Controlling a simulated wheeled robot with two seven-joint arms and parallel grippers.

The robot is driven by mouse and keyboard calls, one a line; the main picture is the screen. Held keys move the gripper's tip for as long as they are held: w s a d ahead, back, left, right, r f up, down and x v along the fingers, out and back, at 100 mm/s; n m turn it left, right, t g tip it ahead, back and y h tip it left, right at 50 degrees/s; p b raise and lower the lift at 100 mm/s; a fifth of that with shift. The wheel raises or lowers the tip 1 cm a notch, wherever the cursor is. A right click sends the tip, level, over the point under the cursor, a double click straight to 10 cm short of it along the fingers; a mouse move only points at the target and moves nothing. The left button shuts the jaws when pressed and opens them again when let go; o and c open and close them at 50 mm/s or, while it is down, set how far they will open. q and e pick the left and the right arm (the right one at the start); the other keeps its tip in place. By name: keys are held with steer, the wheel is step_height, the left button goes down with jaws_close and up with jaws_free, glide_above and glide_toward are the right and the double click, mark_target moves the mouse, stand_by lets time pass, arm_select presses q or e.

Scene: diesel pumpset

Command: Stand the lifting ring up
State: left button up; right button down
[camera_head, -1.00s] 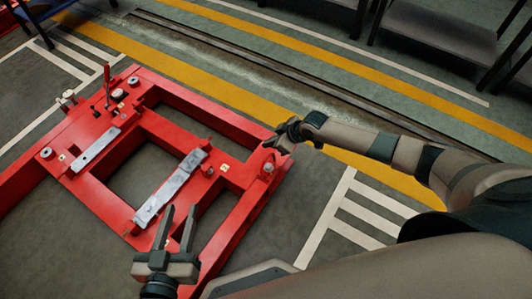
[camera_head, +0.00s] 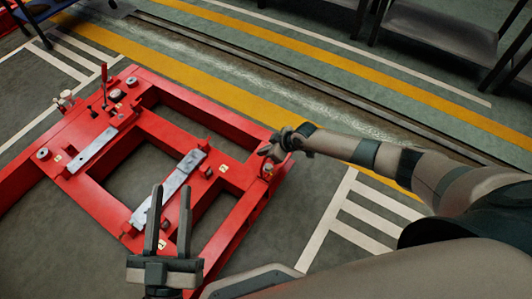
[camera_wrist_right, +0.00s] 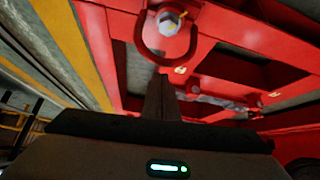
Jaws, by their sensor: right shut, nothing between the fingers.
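The lifting ring (camera_wrist_right: 194,40) is a dark red loop around a bolt (camera_wrist_right: 168,22) on the red frame (camera_wrist_right: 97,35) in the right wrist view. Its curved end points toward my right gripper (camera_wrist_right: 161,82), whose fingers are shut and empty close by the loop; contact is unclear. In the head view, my right gripper (camera_head: 266,153) is at the frame's right corner and hides most of the ring. The ring's exact tilt cannot be told. My left gripper (camera_head: 171,190) is open and empty, fingers pointing up the picture over the frame's near side.
The red frame carries two pale metal bars (camera_head: 168,190) and several knobs and bolts. A red lever (camera_head: 104,88) stands up at its far left. Dark tables (camera_head: 435,30) stand at the back right. Striped floor (camera_head: 370,215) right of the frame is clear.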

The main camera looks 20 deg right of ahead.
steer(key=shift+s+d+f, duration=0.15)
steer(key=shift+s+d, duration=0.15)
steer(key=shift+s+d+f, duration=0.15)
steer(key=shift+s+d, duration=0.3)
steer(key=shift+s, duration=0.15)
arm_select(q)
steer(key=shift+w+f, duration=0.15)
steer(key=shift+f, duration=0.15)
arm_select(e)
steer(key=shift+s+d, duration=0.15)
